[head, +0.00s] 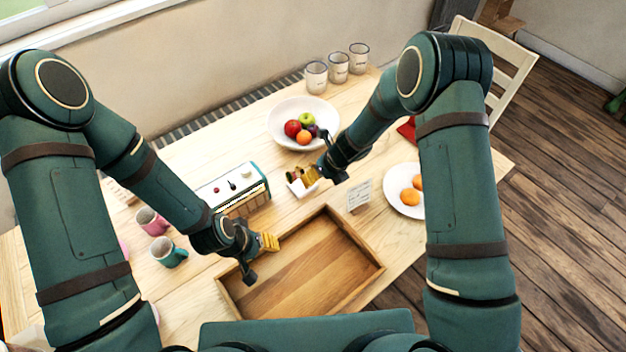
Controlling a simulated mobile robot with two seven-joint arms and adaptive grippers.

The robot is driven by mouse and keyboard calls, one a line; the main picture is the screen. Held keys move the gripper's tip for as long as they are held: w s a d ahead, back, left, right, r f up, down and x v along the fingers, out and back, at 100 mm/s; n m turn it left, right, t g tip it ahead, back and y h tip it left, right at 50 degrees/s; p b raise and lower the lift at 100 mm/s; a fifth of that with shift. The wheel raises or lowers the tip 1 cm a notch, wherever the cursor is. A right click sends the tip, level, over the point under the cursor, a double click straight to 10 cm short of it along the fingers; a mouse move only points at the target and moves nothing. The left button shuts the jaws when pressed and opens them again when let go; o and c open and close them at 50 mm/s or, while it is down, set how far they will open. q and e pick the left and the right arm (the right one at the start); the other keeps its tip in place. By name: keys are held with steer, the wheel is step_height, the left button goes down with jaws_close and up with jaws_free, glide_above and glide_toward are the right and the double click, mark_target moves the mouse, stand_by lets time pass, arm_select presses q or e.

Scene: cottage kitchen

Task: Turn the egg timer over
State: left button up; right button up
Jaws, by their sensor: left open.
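I cannot make out the egg timer; it may be hidden or too small to tell. My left gripper (258,260) is open and empty, above the left part of a wooden tray (372,276). My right gripper (326,177) looks open, close to a small white box (300,188) with small dark and red items in or behind it. Its fingers partly cover that box, and I cannot tell whether they touch it.
A white radio-like box (232,190) stands left of centre, with a pink mug (151,222) and a teal mug (168,252) beside it. A fruit bowl (284,112), several cups (338,68), a small card (359,195) and a plate of oranges (396,198) stand around.

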steer(key=v, duration=0.8)
steer(key=shift+r, duration=0.15)
steer(key=shift+s, duration=0.1)
